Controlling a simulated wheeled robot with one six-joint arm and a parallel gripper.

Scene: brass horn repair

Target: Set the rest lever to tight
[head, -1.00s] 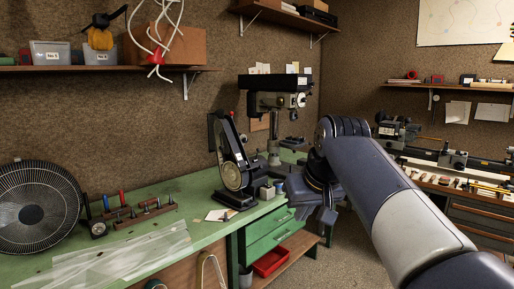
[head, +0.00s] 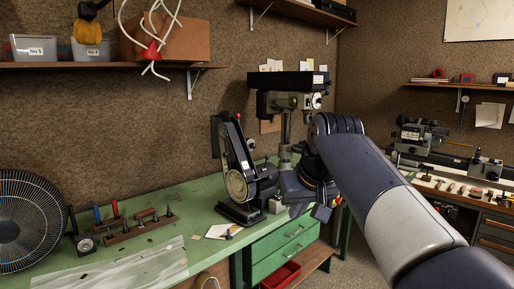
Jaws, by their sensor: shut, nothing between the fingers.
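A black belt grinder (head: 235,170) stands upright on the green bench (head: 185,205), with a round pale disc low on its front and a small red tip at its top. The rest lever is too small to tell apart from the grinder's other parts. My gripper (head: 321,212) is at the end of my arm, right of the grinder and apart from it in the picture. It looks shut and empty, though the dark wrist partly hides it.
A drill press (head: 287,100) stands behind, partly hidden by my arm. A fan (head: 28,225), a wooden tool rack (head: 140,225) and a plastic sheet (head: 120,268) lie left. Green drawers (head: 285,252) and a red bin (head: 281,276) are below. A shelf (head: 110,68) overhangs the bench.

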